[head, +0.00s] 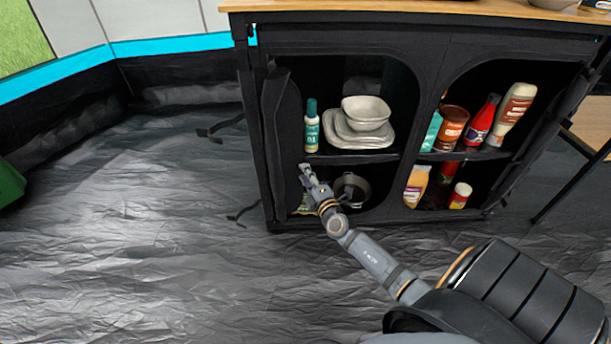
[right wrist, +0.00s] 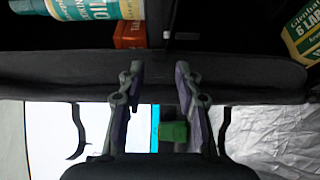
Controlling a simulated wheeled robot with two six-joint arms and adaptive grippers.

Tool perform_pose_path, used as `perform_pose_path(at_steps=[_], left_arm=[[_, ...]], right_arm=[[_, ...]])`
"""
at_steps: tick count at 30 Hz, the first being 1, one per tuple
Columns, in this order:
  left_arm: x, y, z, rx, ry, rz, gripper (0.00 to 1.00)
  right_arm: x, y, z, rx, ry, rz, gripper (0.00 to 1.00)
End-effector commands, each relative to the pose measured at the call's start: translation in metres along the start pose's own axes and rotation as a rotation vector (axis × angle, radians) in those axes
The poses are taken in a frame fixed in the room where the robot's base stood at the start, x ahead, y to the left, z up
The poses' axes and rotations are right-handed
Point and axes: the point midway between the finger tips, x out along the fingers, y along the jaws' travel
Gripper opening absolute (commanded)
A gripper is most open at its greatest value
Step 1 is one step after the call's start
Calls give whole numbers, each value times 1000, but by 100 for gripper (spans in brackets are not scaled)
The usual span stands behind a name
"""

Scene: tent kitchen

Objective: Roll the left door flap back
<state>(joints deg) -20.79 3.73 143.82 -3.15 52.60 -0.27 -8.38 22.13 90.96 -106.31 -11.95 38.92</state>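The black cupboard (head: 330,40) has two arched openings. The left door flap (head: 284,125) is a dark, thick upright strip along the left side of the left opening, which stands uncovered. In the right wrist view the flap (right wrist: 60,75) runs across the picture as a dark padded band. My right gripper (head: 305,172) is at the left opening, close to the flap's lower half. In the right wrist view its two fingers (right wrist: 156,68) are well apart, in front of the band, with nothing gripped. I cannot tell whether they touch it. My left gripper is not in view.
Inside the left opening are a green-capped bottle (head: 311,130), white dishes (head: 360,135) and a dark pot (head: 352,187). The right opening holds several bottles and jars. Loose straps (head: 212,133) stick out left of the cupboard.

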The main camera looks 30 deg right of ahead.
Motion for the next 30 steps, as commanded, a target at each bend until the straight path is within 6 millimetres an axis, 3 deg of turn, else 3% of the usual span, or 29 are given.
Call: perform_pose_path(at_steps=[10,18,30], left_arm=[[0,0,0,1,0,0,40],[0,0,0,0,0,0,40],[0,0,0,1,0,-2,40]], right_arm=[[5,0,0,1,0,0,33],[5,0,0,1,0,0,0],[6,0,-3,3,-1,0,0]])
